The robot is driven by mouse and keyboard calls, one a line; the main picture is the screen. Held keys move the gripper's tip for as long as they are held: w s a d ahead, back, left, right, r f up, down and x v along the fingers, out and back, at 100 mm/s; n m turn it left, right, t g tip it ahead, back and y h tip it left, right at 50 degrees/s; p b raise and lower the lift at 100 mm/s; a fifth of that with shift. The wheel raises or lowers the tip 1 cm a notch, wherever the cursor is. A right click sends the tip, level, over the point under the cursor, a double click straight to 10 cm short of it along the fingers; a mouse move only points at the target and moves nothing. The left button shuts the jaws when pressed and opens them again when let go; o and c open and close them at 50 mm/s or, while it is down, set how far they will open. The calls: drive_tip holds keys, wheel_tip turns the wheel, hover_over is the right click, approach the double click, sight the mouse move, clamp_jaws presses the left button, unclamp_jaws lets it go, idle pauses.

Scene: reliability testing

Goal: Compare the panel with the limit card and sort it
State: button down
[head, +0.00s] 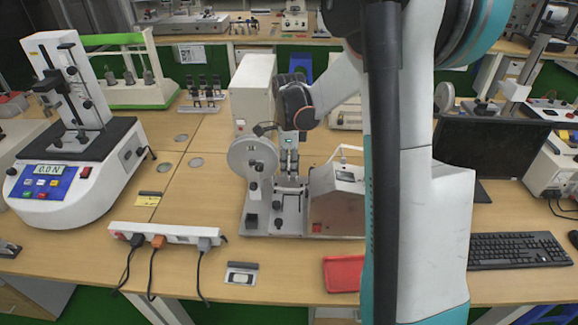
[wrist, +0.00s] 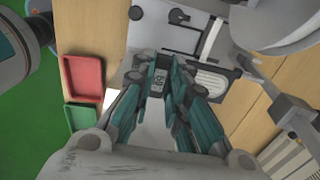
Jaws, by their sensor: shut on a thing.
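My gripper (head: 289,168) points down over the bench machine (head: 262,222) in the middle of the table. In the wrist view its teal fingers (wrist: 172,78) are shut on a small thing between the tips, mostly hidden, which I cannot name. A small marked plate (wrist: 157,80) shows between the fingers. A pale rounded piece (wrist: 212,80) lies on the machine beside the fingers; I cannot tell whether it is the panel.
A red tray (head: 343,274) lies at the front, with a green tray (wrist: 82,117) beside it in the wrist view. A power strip (head: 166,233) with cords is left of the card. A force tester (head: 70,165) stands left, a keyboard (head: 515,249) right.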

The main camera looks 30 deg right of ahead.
drive_tip(key=shift+f+b, duration=6.05)
drive_tip(key=shift+f, duration=2.45)
drive_tip(key=shift+r, duration=0.1)
